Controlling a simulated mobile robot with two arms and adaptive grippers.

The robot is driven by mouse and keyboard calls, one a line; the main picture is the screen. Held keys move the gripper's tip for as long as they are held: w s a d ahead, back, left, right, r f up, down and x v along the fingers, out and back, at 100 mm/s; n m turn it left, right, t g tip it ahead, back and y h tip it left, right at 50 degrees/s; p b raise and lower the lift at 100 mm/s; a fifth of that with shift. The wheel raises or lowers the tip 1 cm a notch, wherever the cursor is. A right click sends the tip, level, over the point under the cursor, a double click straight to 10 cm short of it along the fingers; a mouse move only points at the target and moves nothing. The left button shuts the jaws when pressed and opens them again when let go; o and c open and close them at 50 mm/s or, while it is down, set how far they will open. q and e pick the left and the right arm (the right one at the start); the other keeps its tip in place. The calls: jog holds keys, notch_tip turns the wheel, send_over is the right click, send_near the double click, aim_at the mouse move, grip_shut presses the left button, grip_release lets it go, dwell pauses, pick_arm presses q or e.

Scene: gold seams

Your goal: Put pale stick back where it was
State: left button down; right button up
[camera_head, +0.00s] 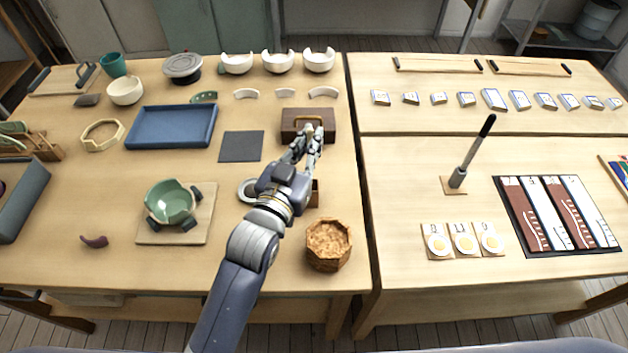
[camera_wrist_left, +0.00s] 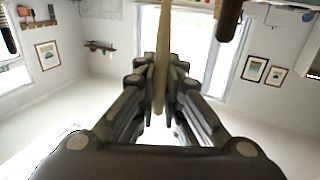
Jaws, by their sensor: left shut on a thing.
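My left gripper (camera_head: 308,133) reaches over the left table, in front of a dark brown box with a pale curved handle (camera_head: 289,127). In the left wrist view the gripper (camera_wrist_left: 162,105) is shut on the pale stick (camera_wrist_left: 163,45), which runs upward in the picture from between the fingers. In the head view the stick is mostly hidden or too small to tell from the fingers. A small brown holder (camera_head: 315,193) shows partly from behind my left gripper and arm. My right gripper is in neither view.
An octagonal container of brown crumbs (camera_head: 328,262) stands near the front edge. A dark grey mat (camera_head: 241,153), a blue tray (camera_head: 144,143) and a green broken bowl (camera_head: 170,200) on a board lie to the left. A gap separates the right table (camera_head: 405,195).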

pick_arm(q)
notch_tip(320, 180, down, 8)
jog(key=shift+s+a+f, duration=0.15)
jog(key=c, duration=2)
grip_release()
jog(key=shift+f, duration=0.15)
jog(key=b+v, duration=0.1)
jog(key=v, duration=1.1)
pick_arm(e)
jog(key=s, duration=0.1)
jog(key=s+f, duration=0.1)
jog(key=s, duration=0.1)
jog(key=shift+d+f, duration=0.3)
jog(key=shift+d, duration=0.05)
